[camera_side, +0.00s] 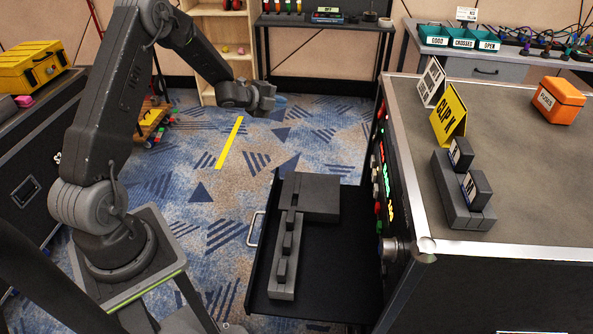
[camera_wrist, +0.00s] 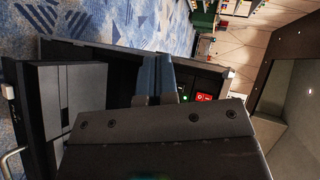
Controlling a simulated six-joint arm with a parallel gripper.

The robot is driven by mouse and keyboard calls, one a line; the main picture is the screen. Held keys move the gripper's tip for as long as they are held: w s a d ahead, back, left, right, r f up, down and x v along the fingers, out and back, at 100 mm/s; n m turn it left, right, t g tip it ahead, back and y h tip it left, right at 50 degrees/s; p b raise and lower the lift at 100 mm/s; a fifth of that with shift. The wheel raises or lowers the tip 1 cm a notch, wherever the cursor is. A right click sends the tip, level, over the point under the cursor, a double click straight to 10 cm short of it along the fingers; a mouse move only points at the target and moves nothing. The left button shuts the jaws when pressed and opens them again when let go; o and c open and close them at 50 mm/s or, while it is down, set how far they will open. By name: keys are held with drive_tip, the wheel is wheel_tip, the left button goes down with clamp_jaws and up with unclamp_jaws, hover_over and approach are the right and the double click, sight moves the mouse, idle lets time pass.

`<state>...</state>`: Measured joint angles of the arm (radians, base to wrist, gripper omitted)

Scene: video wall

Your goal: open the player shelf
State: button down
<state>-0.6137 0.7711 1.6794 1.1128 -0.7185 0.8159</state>
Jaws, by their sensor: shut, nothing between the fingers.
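The player shelf (camera_side: 335,275) is a black tray that stands out from the front of the black rack at right in the side view. A silver bar handle (camera_side: 256,229) is on its left edge. A dark grey player unit (camera_side: 318,197) lies on the shelf. My gripper (camera_side: 280,104) is in the air beyond the shelf and clear of the handle, shut and empty. In the wrist view my gripper's fingers (camera_wrist: 155,78) point up the picture, together. The shelf (camera_wrist: 115,80) shows at left there, with part of the handle (camera_wrist: 12,160) at the lower left edge.
The rack front has lit buttons and knobs (camera_side: 381,185). A yellow sign (camera_side: 449,115), a grey block with two upright pieces (camera_side: 462,190) and an orange case (camera_side: 558,100) stand on the rack top. Patterned carpet (camera_side: 200,215) lies open between my base and the shelf.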

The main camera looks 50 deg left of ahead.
drive_tip(key=s+d+r+n+g+y, duration=0.1)
drive_tip(key=s+d+r+n+y, duration=0.35)
drive_tip(key=r, duration=0.45)
drive_tip(key=s+d+r+n+g+y, duration=0.15)
drive_tip(key=s+d+r+n, duration=0.25)
drive_tip(key=d+r+n, duration=0.4)
drive_tip(key=s+d+n+g+h, duration=0.2)
drive_tip(key=s+d, duration=0.3)
drive_tip(key=s, duration=0.3)
drive_tip(key=s+d+r+n+g+h, duration=0.1)
drive_tip(key=s+d+n+g, duration=0.1)
drive_tip(key=s+d, duration=0.45)
drive_tip(key=s+d+n+g+h, duration=0.2)
drive_tip(key=s+d, duration=0.1)
drive_tip(key=s, duration=0.6)
drive_tip(key=w+a+f+n+g+h, duration=0.2)
drive_tip(key=w+a+f+n+h, duration=0.4)
drive_tip(key=w+a+f+n, duration=0.8)
drive_tip(key=s+a+f+n+t, duration=0.25)
drive_tip(key=a+f+n, duration=0.3)
drive_tip(key=f, duration=0.45)
drive_tip(key=s+a+f+n+t, duration=0.1)
drive_tip(key=s+a+f+n, duration=0.5)
drive_tip(key=f, duration=0.5)
drive_tip(key=w+d+f+n, duration=0.1)
drive_tip(key=w+d+f, duration=0.5)
drive_tip(key=w+d, duration=0.3)
drive_tip(key=shift+w+h, duration=0.3)
drive_tip(key=shift+w, duration=0.35)
